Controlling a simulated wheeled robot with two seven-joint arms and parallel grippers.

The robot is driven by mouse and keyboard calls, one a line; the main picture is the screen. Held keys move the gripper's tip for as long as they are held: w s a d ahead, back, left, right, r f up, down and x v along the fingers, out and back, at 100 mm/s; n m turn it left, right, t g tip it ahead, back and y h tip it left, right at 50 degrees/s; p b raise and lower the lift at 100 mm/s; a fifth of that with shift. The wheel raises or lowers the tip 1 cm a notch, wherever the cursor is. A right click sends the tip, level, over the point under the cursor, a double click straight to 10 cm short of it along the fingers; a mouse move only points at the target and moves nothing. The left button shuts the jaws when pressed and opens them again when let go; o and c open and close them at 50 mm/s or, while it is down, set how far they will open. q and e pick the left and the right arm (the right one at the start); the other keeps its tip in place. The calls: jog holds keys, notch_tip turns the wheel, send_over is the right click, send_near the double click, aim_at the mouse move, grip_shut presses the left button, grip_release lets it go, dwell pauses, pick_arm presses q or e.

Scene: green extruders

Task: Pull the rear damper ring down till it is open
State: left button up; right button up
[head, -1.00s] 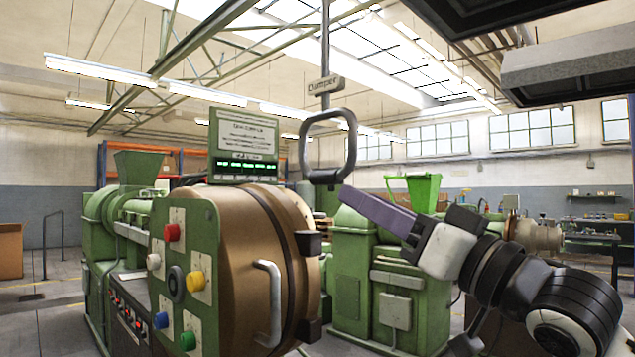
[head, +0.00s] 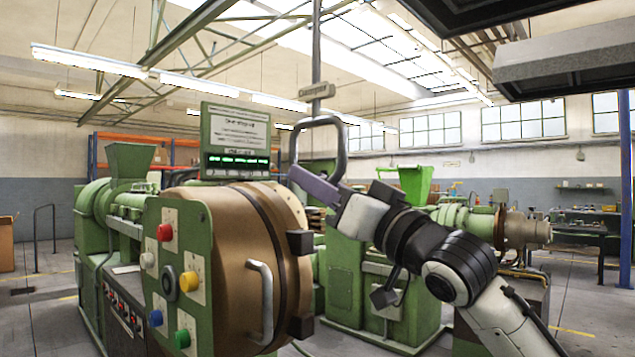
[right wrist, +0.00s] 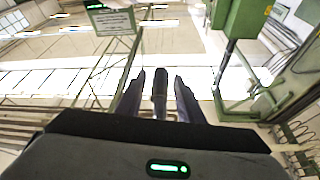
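The damper ring (head: 343,150) is a dark rounded loop hanging from an upright rod in the head view. A small tag (head: 316,91) sits on the rod above it; I cannot read it surely. My right gripper (head: 300,178) reaches in from the right, its purple-grey fingers across the ring's lower end and hiding part of it. In the right wrist view my right gripper (right wrist: 160,90) has its two fingers apart, with a dark bar (right wrist: 160,98) between them, seemingly part of the ring. Gaps show on both sides of the bar. My left gripper is not in view.
A green extruder with a brown drum (head: 230,240), coloured buttons and a handle stands close at the left, with a display panel (head: 236,142) on top, left of the ring. Another green machine (head: 345,270) with a bright green hopper (head: 415,182) stands behind my right arm.

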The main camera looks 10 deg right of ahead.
jog(key=c, duration=0.7)
grip_shut()
notch_tip(320, 180, down, 7)
jog(key=b, duration=0.2)
jog(key=shift+a+b, duration=0.15)
jog(key=shift+b, duration=0.2)
jog(key=o, duration=0.7)
grip_release()
jog(key=shift+o, duration=0.8)
jog(key=shift+r, duration=0.2)
